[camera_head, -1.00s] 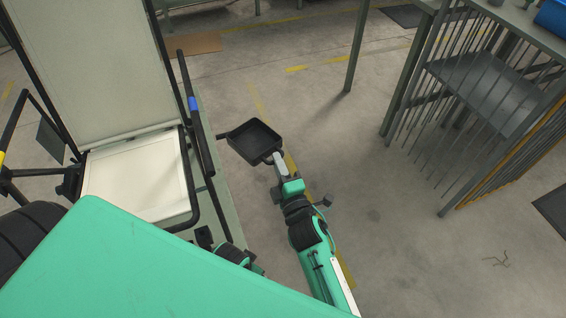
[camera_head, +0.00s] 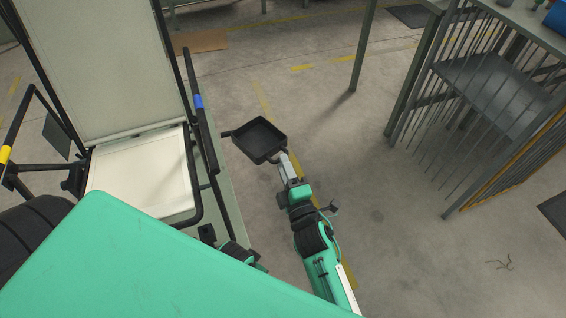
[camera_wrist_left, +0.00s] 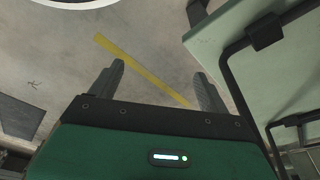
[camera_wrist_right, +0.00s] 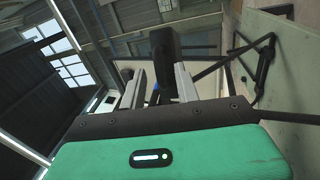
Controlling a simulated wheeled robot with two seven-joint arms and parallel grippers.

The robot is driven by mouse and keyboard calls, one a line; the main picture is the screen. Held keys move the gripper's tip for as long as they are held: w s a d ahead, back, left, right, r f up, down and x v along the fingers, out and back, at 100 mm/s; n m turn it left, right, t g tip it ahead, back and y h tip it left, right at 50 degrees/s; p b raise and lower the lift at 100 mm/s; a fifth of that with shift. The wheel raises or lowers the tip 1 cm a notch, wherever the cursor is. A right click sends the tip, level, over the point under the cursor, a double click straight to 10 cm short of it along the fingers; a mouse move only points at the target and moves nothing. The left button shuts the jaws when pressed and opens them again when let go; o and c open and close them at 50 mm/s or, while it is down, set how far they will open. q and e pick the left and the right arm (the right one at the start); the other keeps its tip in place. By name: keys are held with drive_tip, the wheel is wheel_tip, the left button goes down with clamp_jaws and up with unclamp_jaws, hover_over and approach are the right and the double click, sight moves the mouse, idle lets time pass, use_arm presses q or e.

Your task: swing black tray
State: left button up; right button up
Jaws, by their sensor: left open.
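The black tray (camera_head: 259,139) is a shallow square pan on an arm beside the lounger's right side. My right gripper (camera_head: 285,158) is at the tray's near right corner, apparently touching it. In the right wrist view its fingers (camera_wrist_right: 158,88) stand partly apart, with a black piece (camera_wrist_right: 165,48) at the right finger; whether they clamp it is unclear. The lounger (camera_head: 140,175) has a cream seat and a raised back. My left gripper (camera_wrist_left: 160,85) is open and empty in the left wrist view, above the floor beside a pale green panel (camera_wrist_left: 235,35).
A grey barred rack (camera_head: 480,110) stands at the right. A green post (camera_head: 363,45) stands behind the tray. A black side rail with a blue band (camera_head: 198,102) runs along the lounger. The concrete floor (camera_head: 400,240) right of my right arm is mostly clear.

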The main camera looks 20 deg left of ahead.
use_arm(q)
drive_tip(key=shift+w+d+r, duration=0.15)
drive_tip(key=shift+r, duration=0.35)
use_arm(e)
drive_tip(key=v, duration=1.2)
